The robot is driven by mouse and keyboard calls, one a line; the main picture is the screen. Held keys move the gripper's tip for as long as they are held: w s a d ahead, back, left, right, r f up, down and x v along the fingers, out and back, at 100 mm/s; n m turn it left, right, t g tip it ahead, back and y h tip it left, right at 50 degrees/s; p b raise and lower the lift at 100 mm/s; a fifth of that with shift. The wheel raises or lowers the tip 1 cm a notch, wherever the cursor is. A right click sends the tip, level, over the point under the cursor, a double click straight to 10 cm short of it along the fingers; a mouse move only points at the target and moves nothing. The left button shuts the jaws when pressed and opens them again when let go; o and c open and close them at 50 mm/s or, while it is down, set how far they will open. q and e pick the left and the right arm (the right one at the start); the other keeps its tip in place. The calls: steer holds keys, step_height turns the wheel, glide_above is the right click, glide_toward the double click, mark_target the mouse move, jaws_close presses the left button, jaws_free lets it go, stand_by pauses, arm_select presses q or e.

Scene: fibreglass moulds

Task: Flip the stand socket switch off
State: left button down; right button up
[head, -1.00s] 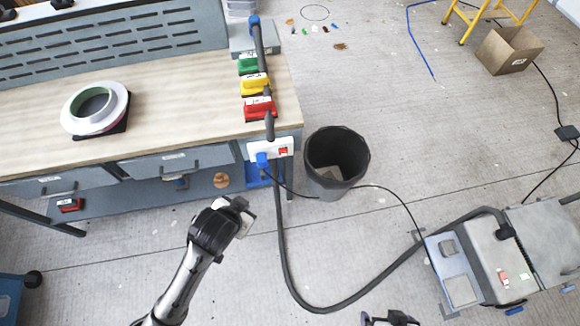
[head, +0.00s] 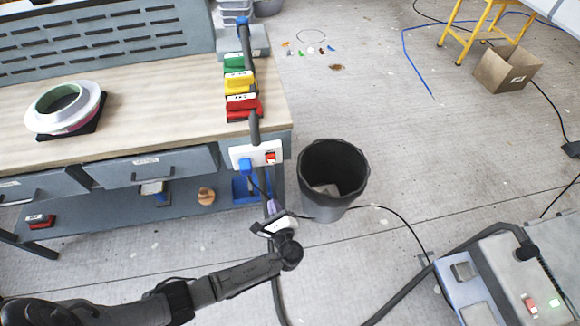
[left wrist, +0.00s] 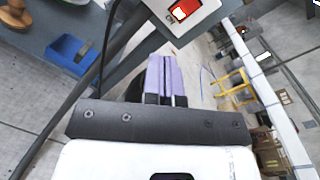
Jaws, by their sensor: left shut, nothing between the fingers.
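The stand socket (head: 256,156) is a white box on the right end of the workbench's front edge. Its red switch (head: 270,157) is on the right part, and a blue plug sits in its left part. My left gripper (head: 271,205) is below the socket, apart from it, with its purple fingers pointing up. In the left wrist view the fingers (left wrist: 166,75) are together and empty, and the red switch (left wrist: 184,9) shows just beyond them at the top. My right gripper is not in view.
A black bin (head: 333,180) stands right of the socket. A dark hose and cable hang below the socket beside my gripper. A grey machine (head: 500,270) stands at lower right. Red, yellow and green blocks (head: 240,82) lie on the workbench (head: 150,90).

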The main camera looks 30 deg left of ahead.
arm_select(q)
steer(key=shift+w+d+r+m+t, duration=0.2)
steer(key=shift+r+m+t, duration=0.15)
steer(key=shift+m, duration=1)
steer(key=shift+w+d+r+m+t, duration=0.2)
steer(key=shift+m+t, duration=0.25)
steer(key=shift+m, duration=0.85)
steer(key=shift+w+d+r+m+t, duration=0.1)
steer(key=shift+w+r+m+t, duration=0.2)
steer(key=shift+m, duration=1.05)
steer(key=b, duration=0.3)
glide_toward(270, 158)
steer(key=x, duration=0.7)
steer(key=shift+w+a, duration=0.15)
steer(key=shift+w, duration=0.05)
steer(key=shift+r, duration=0.1)
